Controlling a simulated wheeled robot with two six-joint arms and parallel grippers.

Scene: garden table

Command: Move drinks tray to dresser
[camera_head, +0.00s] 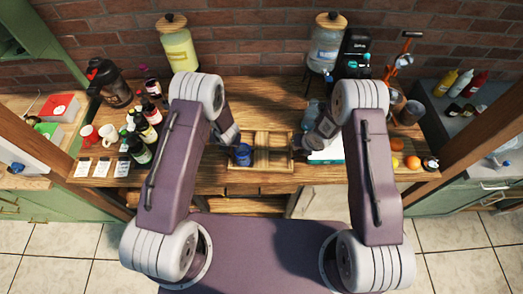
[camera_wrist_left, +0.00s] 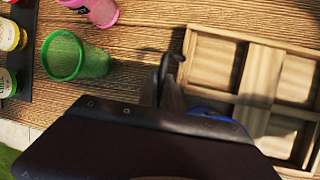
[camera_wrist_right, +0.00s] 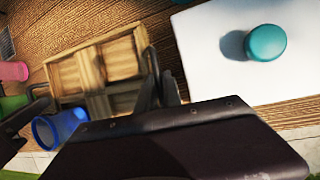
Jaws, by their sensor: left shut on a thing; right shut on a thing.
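The drinks tray (camera_head: 275,158) is a light wooden box with several compartments, at the middle front of the wooden counter (camera_head: 262,103). A blue cup (camera_head: 243,154) stands in its front left compartment. My left gripper (camera_wrist_left: 172,62) is shut on the tray's left wall. My right gripper (camera_wrist_right: 154,65) is shut on the tray's right wall. The tray also shows in the left wrist view (camera_wrist_left: 247,85) and in the right wrist view (camera_wrist_right: 93,75), where the other compartments look empty. I cannot tell whether the tray touches the counter. Which piece is the dresser is unclear.
Left of the tray stand a green cup (camera_wrist_left: 62,60), a pink cup (camera_wrist_left: 98,10) and several bottles (camera_head: 140,150). A white board (camera_wrist_right: 225,70) with a teal-lidded item (camera_wrist_right: 265,42) lies close on the right. Drink dispensers (camera_head: 178,48) stand at the back. The counter behind the tray is clear.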

